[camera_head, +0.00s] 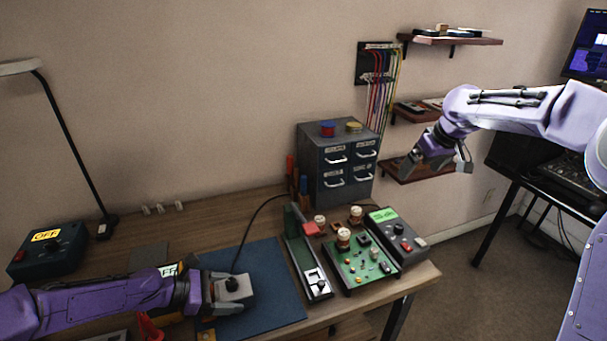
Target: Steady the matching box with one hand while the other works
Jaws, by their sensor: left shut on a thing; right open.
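My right gripper (409,165) is open and empty, raised in front of the shelves, well above the table. A green circuit board box (352,268) with tan-and-white knobs stands near the table's right end. A dark meter (398,238) with a lit green screen and a knob sits beside it. I cannot tell which one is the matching box. Neither gripper touches these two.
A long narrow green-and-grey device (305,262) lies between the mat (272,281) and the board. A grey drawer cabinet (338,168) stands behind. A dark box with an OFF label (47,250) and a lamp (75,150) are at left. Another labelled box is partly behind my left arm.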

